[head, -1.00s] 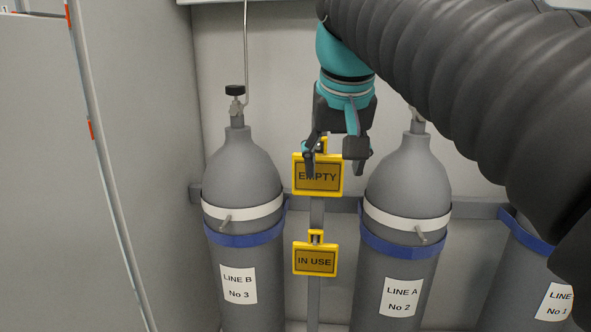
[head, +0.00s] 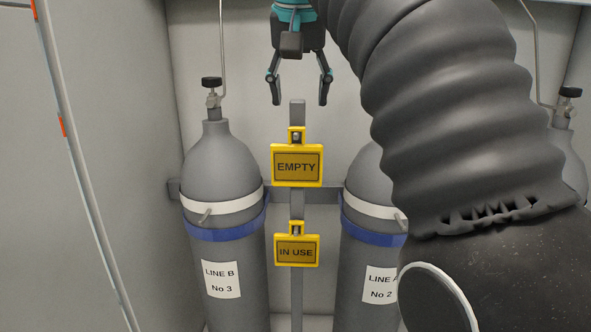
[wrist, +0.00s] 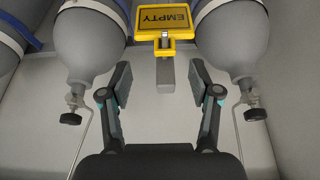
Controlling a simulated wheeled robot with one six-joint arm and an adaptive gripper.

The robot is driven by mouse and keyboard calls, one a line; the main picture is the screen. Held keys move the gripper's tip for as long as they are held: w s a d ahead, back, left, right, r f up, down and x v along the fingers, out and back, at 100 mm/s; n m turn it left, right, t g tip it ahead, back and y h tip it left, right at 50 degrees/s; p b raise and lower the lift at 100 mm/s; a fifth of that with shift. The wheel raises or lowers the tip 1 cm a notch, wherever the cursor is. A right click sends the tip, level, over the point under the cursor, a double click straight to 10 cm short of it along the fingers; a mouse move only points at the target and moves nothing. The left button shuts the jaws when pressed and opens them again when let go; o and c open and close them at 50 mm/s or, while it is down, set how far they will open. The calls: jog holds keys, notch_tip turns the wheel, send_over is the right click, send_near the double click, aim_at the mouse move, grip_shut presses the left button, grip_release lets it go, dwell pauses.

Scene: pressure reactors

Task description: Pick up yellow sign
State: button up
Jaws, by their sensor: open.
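Two yellow signs hang on a grey vertical post between the gas cylinders. The upper one reads EMPTY (head: 297,167), and the lower one reads IN USE (head: 296,251). Each has a yellow tab with a hole over a peg. My gripper (head: 299,102) is open and empty, above the EMPTY sign near the post top. In the wrist view the EMPTY sign (wrist: 166,19) appears upside down at the top, beyond my open fingers (wrist: 160,80), with the post end in line with the gap between them. The IN USE sign is not seen in the wrist view.
A grey cylinder marked LINE B No 3 (head: 222,280) stands left of the signs. The LINE A No 2 cylinder (head: 375,285) stands right, partly hidden by my arm. Valves and thin pipes rise above the cylinders. A grey panel (head: 90,180) borders the left.

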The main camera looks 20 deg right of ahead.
aim_at(296, 131)
jog(key=shift+w+a+b+x, duration=0.15)
jog(key=shift+b+x, duration=0.2)
jog(key=shift+x, duration=1.1)
jog(key=shift+w+a+b+x, duration=0.15)
jog(key=shift+b+x, duration=0.25)
jog(key=shift+x, duration=1.05)
jog(key=shift+w+d+b+x, duration=0.15)
jog(key=shift+b+x, duration=0.2)
jog(key=shift+x, duration=1.1)
jog(key=shift+a+r, duration=0.1)
jog(key=shift+r, duration=0.05)
grip_shut()
